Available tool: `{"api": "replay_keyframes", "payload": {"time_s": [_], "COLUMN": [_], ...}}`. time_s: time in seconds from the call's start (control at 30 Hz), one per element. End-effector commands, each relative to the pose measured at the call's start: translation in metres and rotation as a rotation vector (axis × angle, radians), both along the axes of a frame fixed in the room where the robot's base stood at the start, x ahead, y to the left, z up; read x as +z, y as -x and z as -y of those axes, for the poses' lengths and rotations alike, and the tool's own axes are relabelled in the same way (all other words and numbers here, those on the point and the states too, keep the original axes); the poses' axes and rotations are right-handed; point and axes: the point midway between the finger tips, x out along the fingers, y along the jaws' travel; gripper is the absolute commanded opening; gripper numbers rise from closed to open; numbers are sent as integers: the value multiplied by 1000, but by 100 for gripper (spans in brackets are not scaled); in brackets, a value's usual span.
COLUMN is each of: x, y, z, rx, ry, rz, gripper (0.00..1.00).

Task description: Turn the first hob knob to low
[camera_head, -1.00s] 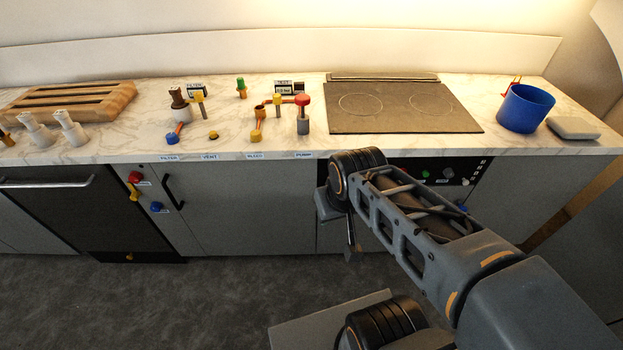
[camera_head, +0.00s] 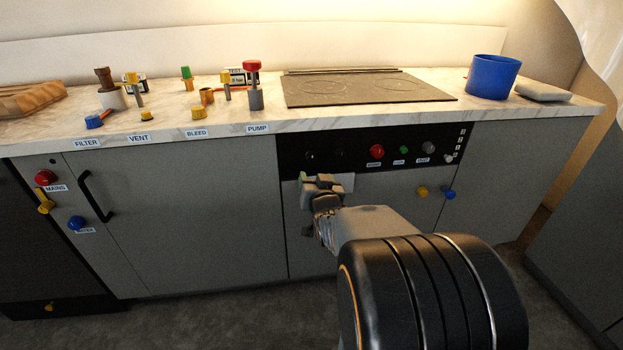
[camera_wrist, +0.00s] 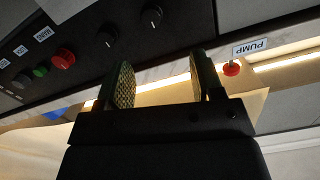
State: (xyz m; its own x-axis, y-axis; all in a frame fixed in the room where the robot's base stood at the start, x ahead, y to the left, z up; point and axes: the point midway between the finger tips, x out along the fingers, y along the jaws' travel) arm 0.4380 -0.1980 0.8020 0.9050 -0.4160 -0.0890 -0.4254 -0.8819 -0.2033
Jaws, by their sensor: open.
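Two small black hob knobs sit on the black control panel (camera_head: 292,160) under the hob. The left one, in the head view (camera_head: 309,155), also shows in the wrist view (camera_wrist: 152,17). The second one (camera_head: 340,153) is beside it and also shows in the wrist view (camera_wrist: 108,35). My gripper (camera_head: 318,179) is just below these knobs, in front of the cabinet. In the wrist view its two padded fingers (camera_wrist: 160,76) are spread apart with nothing between them. Both knobs lie outside the fingers. I cannot read the knob markings.
A red knob (camera_head: 376,151), a green button (camera_head: 404,150) and a grey knob (camera_head: 429,147) are farther right on the panel. The marble counter (camera_head: 300,117) overhangs it. The red-topped pump valve (camera_head: 252,66) and black hob (camera_head: 365,89) stand above. The floor in front is clear.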

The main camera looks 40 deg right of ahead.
Motion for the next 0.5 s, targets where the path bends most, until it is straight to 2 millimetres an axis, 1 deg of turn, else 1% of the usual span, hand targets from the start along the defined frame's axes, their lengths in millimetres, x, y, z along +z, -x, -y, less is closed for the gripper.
{"api": "replay_keyframes", "payload": {"time_s": [0.03,0.17,0.27,0.37,0.5], "x": [-11,-13,-14,-13,-13], "y": [1,0,-7,-21,-46], "z": [5,13,18,25,37], "rx": [-8,-17,-20,-20,-19], "ry": [6,18,21,21,21], "rz": [27,74,86,90,89], "gripper": [61,61,61,61,61]}}
